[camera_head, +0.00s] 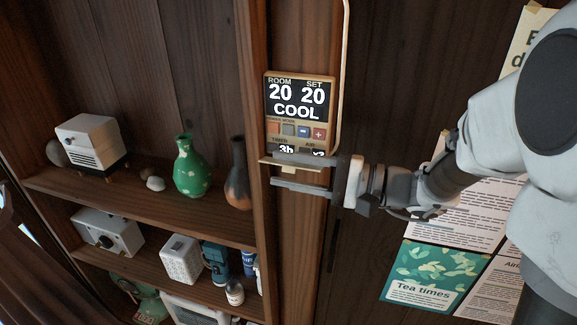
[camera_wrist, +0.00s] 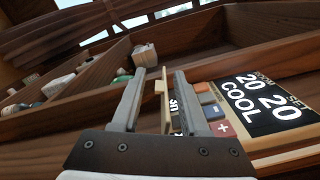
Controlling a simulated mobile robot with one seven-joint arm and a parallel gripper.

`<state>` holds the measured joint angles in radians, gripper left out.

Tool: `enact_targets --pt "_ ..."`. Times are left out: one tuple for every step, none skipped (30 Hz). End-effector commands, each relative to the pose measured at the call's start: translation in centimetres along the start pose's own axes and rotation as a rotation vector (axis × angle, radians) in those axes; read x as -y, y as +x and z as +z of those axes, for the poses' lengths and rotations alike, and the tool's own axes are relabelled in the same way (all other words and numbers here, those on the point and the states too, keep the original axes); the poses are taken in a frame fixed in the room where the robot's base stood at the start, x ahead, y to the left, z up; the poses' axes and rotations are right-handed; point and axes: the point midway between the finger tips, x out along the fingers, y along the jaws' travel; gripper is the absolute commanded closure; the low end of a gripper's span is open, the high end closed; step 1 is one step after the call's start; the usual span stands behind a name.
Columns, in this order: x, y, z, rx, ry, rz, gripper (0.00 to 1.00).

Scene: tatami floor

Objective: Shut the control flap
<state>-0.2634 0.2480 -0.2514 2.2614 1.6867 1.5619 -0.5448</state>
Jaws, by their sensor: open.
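The control panel (camera_head: 299,102) is mounted on a wooden post, its screen reading ROOM 20, SET 20, COOL. Its coloured buttons are exposed. The flap (camera_head: 264,162) shows as a thin pale edge at the panel's bottom, standing out from it, so it looks open. A small pale tab is on its edge. My gripper (camera_head: 272,170) reaches in from the right, with one finger above the flap's edge and one below. In the wrist view the flap (camera_wrist: 165,110) lies between the two open fingers (camera_wrist: 160,74). I cannot tell whether a finger touches it.
Shelves left of the post hold a green vase (camera_head: 190,167), a dark vase (camera_head: 239,175), a white box-like device (camera_head: 89,140) and smaller items. A pale cable (camera_head: 345,75) runs beside the panel. Posters, including "Tea times" (camera_head: 425,275), hang on the right wall.

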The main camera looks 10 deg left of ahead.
Motion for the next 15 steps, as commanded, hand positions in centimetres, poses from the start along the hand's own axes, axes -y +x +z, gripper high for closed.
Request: enact_targets --pt "-0.01 0.07 0.00 0.000 0.000 0.000 0.56" --pt "-0.01 0.08 0.00 0.000 0.000 0.000 0.56" --pt "-0.01 0.07 -0.01 0.000 0.000 0.000 0.56" --pt "-0.01 0.06 -0.01 0.000 0.000 0.000 0.56" --pt "-0.01 0.06 -0.01 0.000 0.000 0.000 0.56" --pt "-0.01 0.05 -0.01 0.000 0.000 0.000 0.56" --pt "0.00 0.05 -0.01 0.000 0.000 0.000 0.58" --pt "0.00 0.04 -0.01 0.000 0.000 0.000 0.63" --pt "0.00 0.04 -0.01 0.000 0.000 0.000 0.71" --pt "0.00 0.03 -0.01 0.000 0.000 0.000 0.76" --pt "0.00 0.03 -0.01 0.000 0.000 0.000 0.81" --pt "0.00 0.03 -0.01 0.000 0.000 0.000 0.89" --pt "0.01 0.02 -0.01 0.000 0.000 0.000 0.94" --pt "0.01 0.02 -0.01 0.000 0.000 0.000 0.99" --pt "0.01 0.02 -0.01 0.000 0.000 0.000 1.00"
